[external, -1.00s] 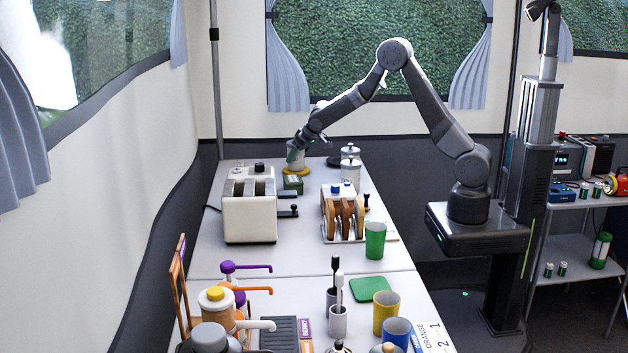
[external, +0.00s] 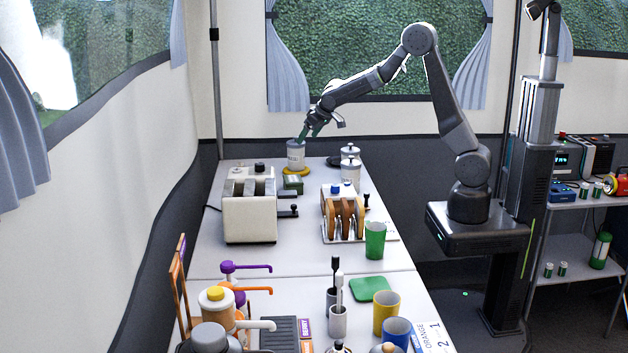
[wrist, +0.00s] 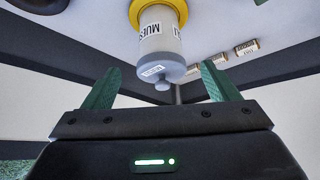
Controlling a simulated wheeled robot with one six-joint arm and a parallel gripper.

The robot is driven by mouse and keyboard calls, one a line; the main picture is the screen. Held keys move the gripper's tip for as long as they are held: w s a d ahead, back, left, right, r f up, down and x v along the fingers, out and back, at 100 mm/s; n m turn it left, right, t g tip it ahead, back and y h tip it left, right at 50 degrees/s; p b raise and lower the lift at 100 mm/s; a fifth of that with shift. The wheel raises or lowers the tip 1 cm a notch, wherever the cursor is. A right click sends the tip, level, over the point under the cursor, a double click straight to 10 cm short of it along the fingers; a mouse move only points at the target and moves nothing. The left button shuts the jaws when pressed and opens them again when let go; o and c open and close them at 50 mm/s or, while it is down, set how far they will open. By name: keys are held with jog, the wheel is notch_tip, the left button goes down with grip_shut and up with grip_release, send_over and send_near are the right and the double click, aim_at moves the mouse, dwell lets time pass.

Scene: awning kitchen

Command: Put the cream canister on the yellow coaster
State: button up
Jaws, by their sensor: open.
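The cream canister (external: 295,157), a pale cylinder with a printed label and a small knob on its lid, stands upright on the yellow coaster (external: 286,172) at the far end of the counter. In the wrist view the canister (wrist: 160,45) is at top centre, with the coaster (wrist: 135,12) showing around its base. My gripper (external: 310,132) is open and empty, just above and to the right of the canister. In the wrist view its green fingers (wrist: 159,78) are spread apart, and the canister appears clear of them.
Two lidded canisters (external: 350,168) stand to the right. A toast rack (external: 344,220) and a green cup (external: 375,240) are nearer on the right.

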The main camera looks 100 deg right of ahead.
jog(key=shift+v, duration=1.2)
